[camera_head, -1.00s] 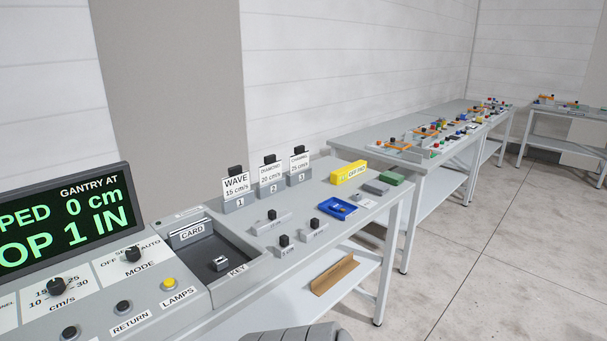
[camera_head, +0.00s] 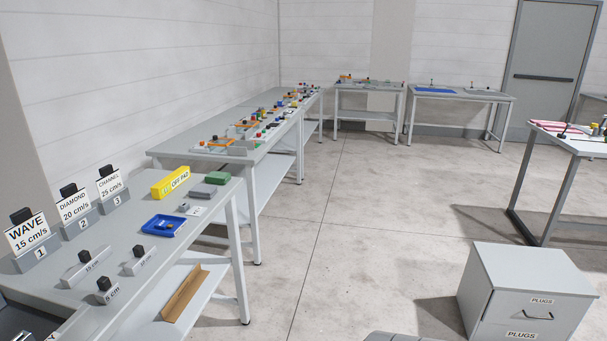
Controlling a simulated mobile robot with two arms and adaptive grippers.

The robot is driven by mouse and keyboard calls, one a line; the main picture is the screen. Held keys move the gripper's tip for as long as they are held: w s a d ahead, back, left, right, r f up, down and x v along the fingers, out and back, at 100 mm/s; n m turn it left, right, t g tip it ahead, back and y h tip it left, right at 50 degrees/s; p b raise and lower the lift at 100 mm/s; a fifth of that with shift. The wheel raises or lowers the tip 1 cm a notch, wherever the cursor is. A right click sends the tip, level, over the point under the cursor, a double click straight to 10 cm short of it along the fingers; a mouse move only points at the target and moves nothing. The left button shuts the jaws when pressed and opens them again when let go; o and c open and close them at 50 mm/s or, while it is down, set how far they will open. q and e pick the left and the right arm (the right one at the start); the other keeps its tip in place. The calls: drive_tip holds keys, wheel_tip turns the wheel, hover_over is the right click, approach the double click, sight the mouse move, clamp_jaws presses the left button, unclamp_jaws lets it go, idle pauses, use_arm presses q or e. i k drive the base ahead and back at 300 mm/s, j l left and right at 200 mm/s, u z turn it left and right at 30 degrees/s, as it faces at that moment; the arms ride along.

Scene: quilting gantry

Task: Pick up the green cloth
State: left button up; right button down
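A small green folded piece (camera_head: 217,178), which looks like the green cloth, lies at the far right corner of the near grey table (camera_head: 120,289). A grey folded piece (camera_head: 203,191) lies just in front of it, and a yellow box (camera_head: 171,182) with lettering is to its left. Neither of my grippers shows in the head view. Only a grey rounded part, probably my own body, shows at the bottom edge.
A blue tray (camera_head: 163,226) with small items, card stands and grey blocks share the near table. A brown angled piece (camera_head: 184,294) lies on its lower shelf. A white PLUGS cabinet (camera_head: 527,301) stands at right. The floor between (camera_head: 340,235) is clear.

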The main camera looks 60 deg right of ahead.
sight(214, 177)
drive_tip(key=z, duration=1.5)
drive_tip(key=i+z, duration=0.2)
drive_tip(key=i, duration=0.25)
